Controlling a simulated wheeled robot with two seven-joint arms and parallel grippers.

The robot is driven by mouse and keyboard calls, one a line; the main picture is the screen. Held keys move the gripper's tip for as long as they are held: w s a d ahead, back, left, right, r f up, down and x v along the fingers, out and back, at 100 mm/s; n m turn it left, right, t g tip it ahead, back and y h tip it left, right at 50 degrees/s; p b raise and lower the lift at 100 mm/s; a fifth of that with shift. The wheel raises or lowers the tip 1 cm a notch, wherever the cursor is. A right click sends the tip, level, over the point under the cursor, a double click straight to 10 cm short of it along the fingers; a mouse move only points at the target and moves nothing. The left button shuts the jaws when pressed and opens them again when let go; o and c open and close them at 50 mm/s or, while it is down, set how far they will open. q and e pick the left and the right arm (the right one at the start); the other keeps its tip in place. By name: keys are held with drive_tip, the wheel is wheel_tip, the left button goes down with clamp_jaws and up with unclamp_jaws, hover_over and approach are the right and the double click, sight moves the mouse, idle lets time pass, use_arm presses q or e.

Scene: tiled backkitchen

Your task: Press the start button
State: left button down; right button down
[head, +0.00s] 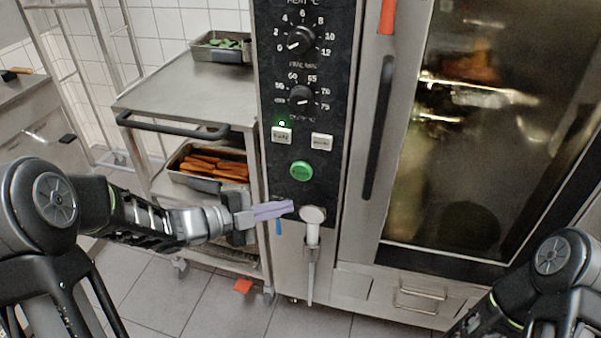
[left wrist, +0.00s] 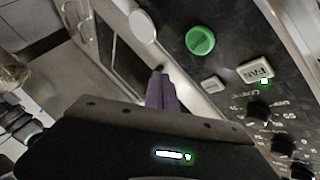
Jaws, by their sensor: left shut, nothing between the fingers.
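The green start button (head: 301,171) sits low on the oven's black control panel, below two white rectangular buttons. It also shows in the left wrist view (left wrist: 201,40), up and to the right of my fingertips. My left gripper (head: 290,207) has its purple fingers shut with nothing between them. In the head view its tips are below and slightly left of the green button; in the left wrist view the fingers (left wrist: 162,92) appear apart from the button. My right gripper is not in view; only part of my right arm shows at the lower right.
A round white shower head (head: 312,215) hangs just right of my left fingertips. Two knobs (head: 301,38) and the white buttons (head: 281,135) are above. A steel cart (head: 185,90) with a tray of carrots (head: 213,166) stands left. The oven door handle (head: 377,128) is right.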

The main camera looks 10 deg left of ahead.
use_arm(q)
approach(308, 176)
drive_tip(key=shift+s+d+x, duration=0.1)
drive_tip(key=shift+s+x, duration=0.05)
drive_tip(key=shift+x, duration=0.65)
drive_tip(key=shift+s+d+x, duration=0.1)
drive_tip(key=shift+x, duration=0.7)
drive_tip(key=shift+s+d+x, duration=0.1)
drive_tip(key=shift+s+x, duration=0.05)
drive_tip(key=shift+x, duration=0.65)
drive_tip(key=shift+w+f, duration=0.1)
drive_tip(key=shift+f, duration=0.1)
drive_tip(key=shift+w, duration=0.35)
drive_tip(key=shift+w, duration=0.4)
idle(0.6)
drive_tip(key=shift+s, duration=0.85)
drive_tip(key=shift+s, duration=0.1)
drive_tip(key=s, duration=0.4)
drive_tip(key=shift+s+a, duration=0.2)
drive_tip(key=shift+s, duration=0.2)
